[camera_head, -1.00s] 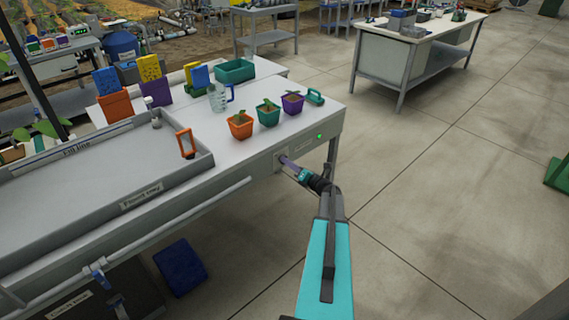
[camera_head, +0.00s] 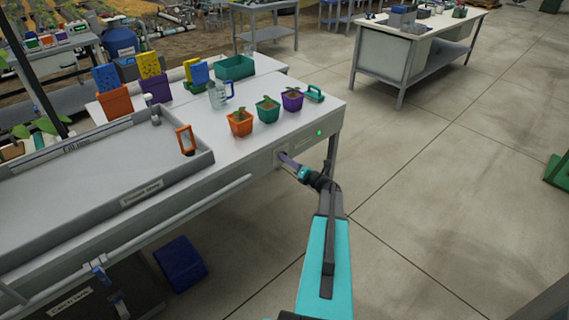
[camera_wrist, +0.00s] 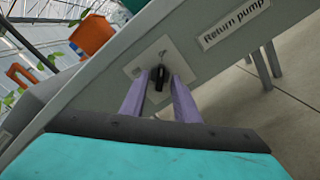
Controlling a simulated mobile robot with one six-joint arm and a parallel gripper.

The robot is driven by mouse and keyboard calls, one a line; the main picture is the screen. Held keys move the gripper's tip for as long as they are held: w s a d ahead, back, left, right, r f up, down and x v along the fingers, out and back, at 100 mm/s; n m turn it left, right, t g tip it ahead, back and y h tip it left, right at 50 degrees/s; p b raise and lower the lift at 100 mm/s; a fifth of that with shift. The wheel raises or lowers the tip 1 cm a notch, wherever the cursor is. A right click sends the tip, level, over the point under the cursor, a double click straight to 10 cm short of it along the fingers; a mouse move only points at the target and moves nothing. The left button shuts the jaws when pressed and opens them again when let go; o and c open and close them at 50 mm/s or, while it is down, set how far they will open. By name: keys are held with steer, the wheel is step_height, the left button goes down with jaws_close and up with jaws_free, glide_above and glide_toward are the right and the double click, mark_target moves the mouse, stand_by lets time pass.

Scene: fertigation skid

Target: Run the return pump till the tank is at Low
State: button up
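In the wrist view, a black switch (camera_wrist: 157,74) sits on a pale plate (camera_wrist: 143,66) on the bench's front panel, beside the label "Return pump" (camera_wrist: 236,22). My gripper (camera_wrist: 161,78) has its two purple fingers apart, one on each side of the switch; I cannot tell if they touch it. In the head view my gripper (camera_head: 284,159) reaches the panel near the bench's right corner. A green light (camera_head: 319,133) glows on that panel. A grey flood tray (camera_head: 125,192) lies on the bench. A dark tank (camera_head: 75,303) with an unclear label shows low at left; its level is not readable.
Orange, green and purple pots (camera_head: 268,110) with seedlings stand on the bench above the panel. A rail (camera_head: 180,220) runs along the bench front. A blue block (camera_head: 181,263) lies beneath.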

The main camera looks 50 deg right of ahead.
steer(key=s+a+b, duration=0.1)
steer(key=s+b, duration=0.1)
steer(key=s, duration=1.1)
steer(key=shift+s, duration=0.35)
steer(key=shift+w, duration=0.1)
